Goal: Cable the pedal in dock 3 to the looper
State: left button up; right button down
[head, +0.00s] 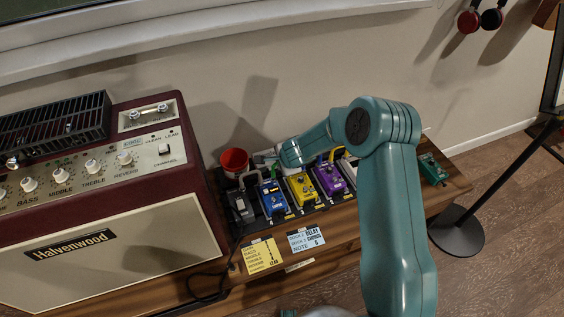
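A row of pedals stands on a dark board on the wooden bench: a grey-black pedal (240,207), a blue pedal (273,198), a yellow pedal (302,188), a purple pedal (330,179) and a pale pedal (349,169) partly behind my arm. Dock numbers are too small to read, and I cannot tell which pedal is the looper. Short coloured cable-like pieces show behind the pedals, but their ends are unclear. My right arm reaches over the row, its gripper (268,160) behind the blue pedal. Its fingers are too small and partly hidden to judge. My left gripper is out of view.
A large Halvenwood amplifier (120,240) fills the left. A red cup (234,161) stands behind the pedals. A yellow note (263,256) and a blue note (306,238) are on the bench front. A green board (432,169) lies at right; a black stand base (456,234) is on the floor.

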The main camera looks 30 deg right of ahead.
jog(key=shift+f, duration=0.3)
jog(key=c, duration=0.6)
grip_release()
jog(key=shift+r, duration=0.1)
notch_tip(320, 180, up, 8)
jog(key=p, duration=0.8)
